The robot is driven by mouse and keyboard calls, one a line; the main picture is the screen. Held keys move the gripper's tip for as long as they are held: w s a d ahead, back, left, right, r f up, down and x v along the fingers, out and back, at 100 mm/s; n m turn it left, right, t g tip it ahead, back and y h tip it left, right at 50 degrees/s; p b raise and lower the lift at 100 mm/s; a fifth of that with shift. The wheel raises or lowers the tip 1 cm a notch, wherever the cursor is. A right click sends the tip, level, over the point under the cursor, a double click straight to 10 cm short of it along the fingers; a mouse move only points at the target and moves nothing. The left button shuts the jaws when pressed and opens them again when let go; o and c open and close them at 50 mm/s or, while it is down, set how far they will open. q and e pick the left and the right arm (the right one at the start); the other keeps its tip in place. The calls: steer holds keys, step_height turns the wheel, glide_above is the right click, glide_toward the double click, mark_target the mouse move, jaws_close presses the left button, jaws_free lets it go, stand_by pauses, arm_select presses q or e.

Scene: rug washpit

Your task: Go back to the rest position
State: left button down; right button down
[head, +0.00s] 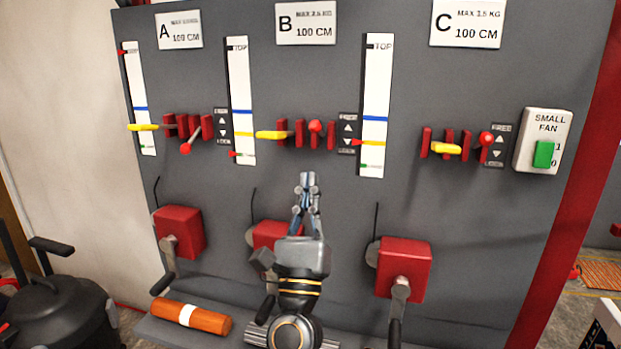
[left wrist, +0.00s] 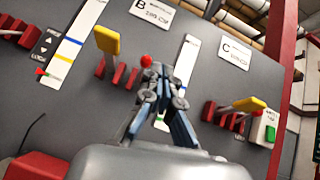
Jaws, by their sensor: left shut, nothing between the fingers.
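My left gripper (head: 307,182) is in front of the grey panel (head: 345,215), pointing up, just below station B's red slotted block (head: 316,142). Its fingers are together with nothing between them. In the left wrist view the closed fingertips (left wrist: 160,72) show against the panel, close to a red knob (left wrist: 146,60) in the picture. I cannot tell whether they touch it. My left arm hides part of the middle red winch box (head: 268,233). My right gripper is not in view.
Station A's lever with red knob (head: 186,148) sticks out. Red winch boxes with cranks stand left (head: 180,230) and right (head: 408,265). A small fan switch (head: 543,140) is at right. A black machine (head: 60,310) stands lower left.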

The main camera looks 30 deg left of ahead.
arm_select(q)
steer(key=shift+s, duration=0.8)
steer(key=shift+w, duration=0.1)
